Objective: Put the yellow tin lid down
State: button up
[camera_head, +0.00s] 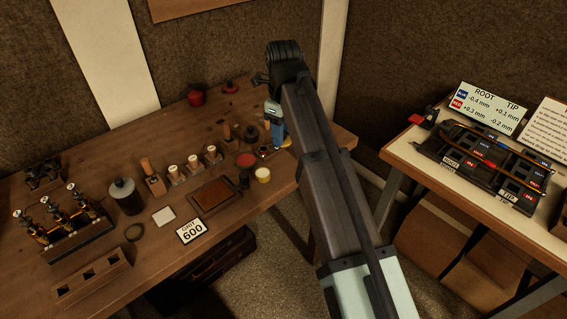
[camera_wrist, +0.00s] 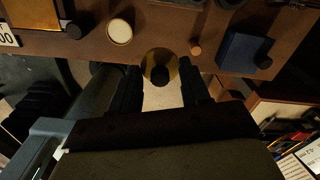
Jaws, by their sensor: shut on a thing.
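The yellow tin lid (camera_wrist: 160,54) shows in the wrist view as a round golden disc with a dark round spot in its middle. My gripper (camera_wrist: 160,76) is shut on it, with one dark finger on each side. The lid is near the bench's front edge; I cannot tell whether it touches the wood. In the head view my arm hides most of the gripper, and only a small yellowish patch (camera_head: 287,143) shows beside it. A round tin with a pale top (camera_wrist: 120,30) stands left of the lid; it also shows in the head view (camera_head: 263,174).
A dark blue block (camera_wrist: 243,50) and a small orange-brown round piece (camera_wrist: 196,50) are right of the lid. A brown pad (camera_head: 212,196), a "GRIT 600" card (camera_head: 191,230) and several wooden-handled tools are further left. A second table (camera_head: 400,150) stands right, across a gap.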

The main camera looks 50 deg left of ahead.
aim_at(285, 167)
jog(key=shift+w+d+f, duration=0.1)
jog(key=shift+w+f, duration=0.1)
jog(key=shift+f, duration=2.3)
jog(key=shift+w+f, duration=0.15)
jog(key=shift+f, duration=2.35)
jog(key=shift+f, duration=0.15)
jog(key=o, duration=0.7)
jog(key=shift+o, duration=0.2)
notch_tip(285, 167, up, 12)
jog(key=shift+r, duration=0.15)
